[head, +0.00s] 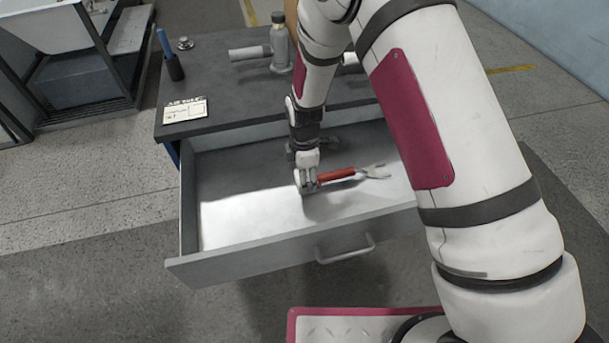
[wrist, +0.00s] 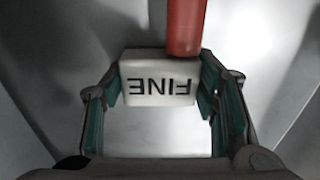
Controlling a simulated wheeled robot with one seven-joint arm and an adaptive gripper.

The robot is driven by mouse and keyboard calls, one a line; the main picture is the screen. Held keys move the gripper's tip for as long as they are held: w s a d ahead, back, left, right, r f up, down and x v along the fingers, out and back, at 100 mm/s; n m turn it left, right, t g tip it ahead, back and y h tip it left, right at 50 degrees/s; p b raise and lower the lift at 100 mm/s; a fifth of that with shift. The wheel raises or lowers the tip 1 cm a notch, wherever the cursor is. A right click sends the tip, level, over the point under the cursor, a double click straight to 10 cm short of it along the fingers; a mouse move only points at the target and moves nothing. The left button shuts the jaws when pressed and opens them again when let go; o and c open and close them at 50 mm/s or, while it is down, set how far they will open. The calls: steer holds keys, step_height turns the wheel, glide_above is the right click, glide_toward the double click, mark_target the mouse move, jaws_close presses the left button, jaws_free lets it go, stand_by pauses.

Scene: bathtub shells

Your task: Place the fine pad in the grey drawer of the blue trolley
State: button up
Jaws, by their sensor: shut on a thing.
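The fine pad (wrist: 158,88) is a small white block marked FINE. In the wrist view it sits between the two fingers of my gripper (wrist: 162,76), which is shut on it. In the head view my gripper (head: 307,183) reaches down inside the open grey drawer (head: 260,259) of the blue trolley (head: 172,152). The pad is mostly hidden by the gripper there. I cannot tell whether the pad touches the drawer floor.
A red-handled tool (head: 337,174) lies in the drawer just right of my gripper; its red handle (wrist: 186,28) appears close beside the pad. The drawer's left part is clear.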

steer(key=o, duration=1.3)
step_height(320, 180, up, 12)
steer(key=shift+r, duration=0.1)
